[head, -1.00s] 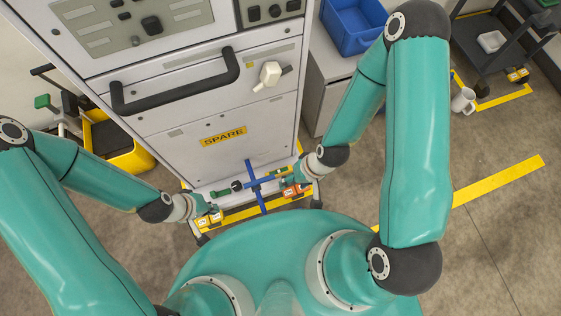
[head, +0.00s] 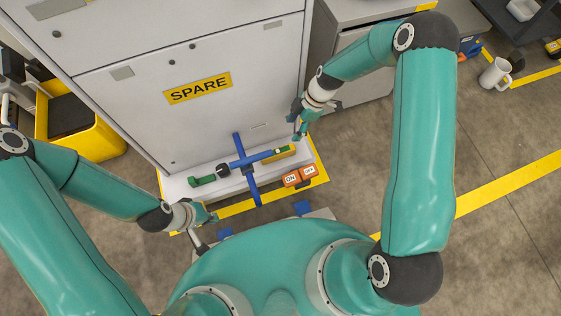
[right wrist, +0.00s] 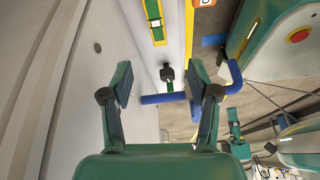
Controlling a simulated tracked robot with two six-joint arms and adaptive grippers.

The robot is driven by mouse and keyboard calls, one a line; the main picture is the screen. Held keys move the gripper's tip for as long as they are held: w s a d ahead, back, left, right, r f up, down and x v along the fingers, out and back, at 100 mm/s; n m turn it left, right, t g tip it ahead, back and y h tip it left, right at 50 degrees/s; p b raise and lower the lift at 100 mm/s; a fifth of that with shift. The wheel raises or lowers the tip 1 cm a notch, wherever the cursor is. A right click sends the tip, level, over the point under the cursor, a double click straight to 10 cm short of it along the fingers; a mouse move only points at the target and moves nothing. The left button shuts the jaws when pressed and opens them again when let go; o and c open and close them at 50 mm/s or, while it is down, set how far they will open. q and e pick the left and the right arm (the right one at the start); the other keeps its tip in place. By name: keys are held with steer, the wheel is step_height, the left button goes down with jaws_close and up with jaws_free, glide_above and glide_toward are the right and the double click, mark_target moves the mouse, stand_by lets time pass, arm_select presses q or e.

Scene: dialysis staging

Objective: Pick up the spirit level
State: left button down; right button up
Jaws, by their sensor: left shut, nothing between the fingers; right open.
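The spirit level appears to be the yellow bar with green parts (right wrist: 153,20) at the top of the right wrist view. In the head view a yellow bar (head: 280,155) lies on the white base ledge of the SPARE cabinet, partly behind a blue cross-shaped item. My right gripper (head: 299,134) is open and empty, just above and right of that bar. In the right wrist view its spread fingers (right wrist: 163,92) have the bar ahead of them, not between them. My left gripper (head: 213,217) is shut and empty, low and left of the ledge.
The blue cross-shaped item (head: 247,170) has a green and black piece (head: 206,180) near its left end. An orange ON/OFF block (head: 300,176) sits right of it. The cabinet (head: 150,110) stands behind.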

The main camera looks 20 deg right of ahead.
steer(key=shift+n, duration=0.7)
steer(key=b+x, duration=0.1)
steer(key=x, duration=0.3)
steer(key=b+x, duration=0.2)
steer(key=x, duration=0.2)
steer(key=w+d+b+x, duration=0.1)
steer(key=x, duration=0.3)
steer(key=shift+a+f, duration=0.1)
steer(key=shift+f, duration=0.4)
steer(key=b+x, duration=0.1)
steer(key=x, duration=0.2)
steer(key=b+x, duration=0.1)
steer(key=shift+s+f+b, duration=0.25)
steer(key=shift+f+b, duration=0.1)
steer(key=shift+a+f, duration=0.2)
steer(key=shift+f, duration=0.1)
arm_select(q)
step_height(320, 180, down, 8)
arm_select(e)
jaws_close()
steer(key=shift+r, duration=0.25)
